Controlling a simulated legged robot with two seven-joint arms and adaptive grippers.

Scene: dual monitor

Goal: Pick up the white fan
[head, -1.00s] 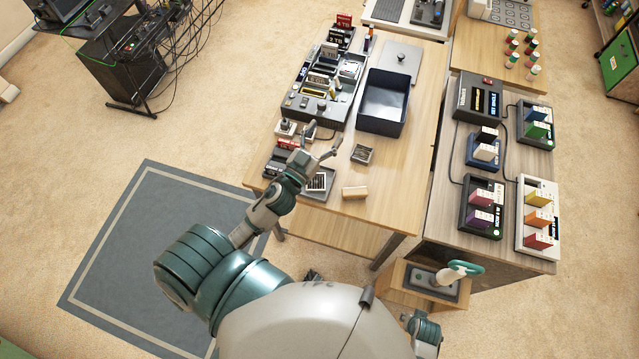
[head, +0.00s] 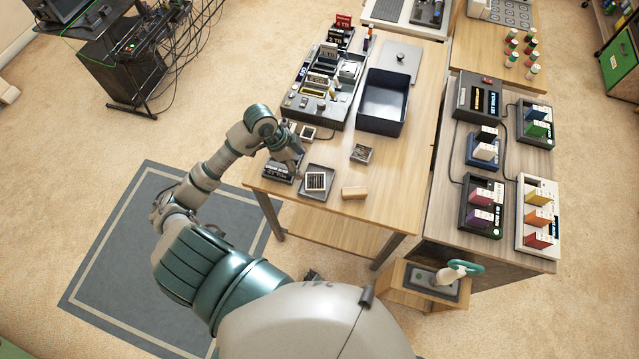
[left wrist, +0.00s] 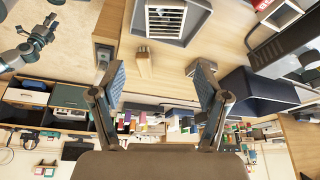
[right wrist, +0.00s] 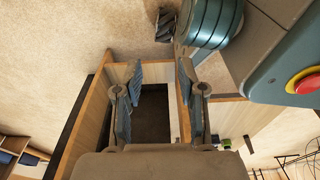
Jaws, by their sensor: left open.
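The white fan (head: 316,181), a square with dark slats, lies in a dark shallow tray (head: 330,169) near the front edge of the wooden table. It also shows at the top of the left wrist view (left wrist: 166,18). My left gripper (head: 294,166) is over the table just to the left of the tray and points down; its fingers are partly hidden in the head view. In the left wrist view my left gripper (left wrist: 158,76) is open and empty, apart from the fan. My right gripper (right wrist: 160,72) is open and empty, away from the fan.
A tan block (head: 354,193) and a small dark square part (head: 362,153) lie to the right of the tray. A dark bin (head: 383,102) and a device board (head: 321,84) stand further back. Bare tabletop lies at the right front.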

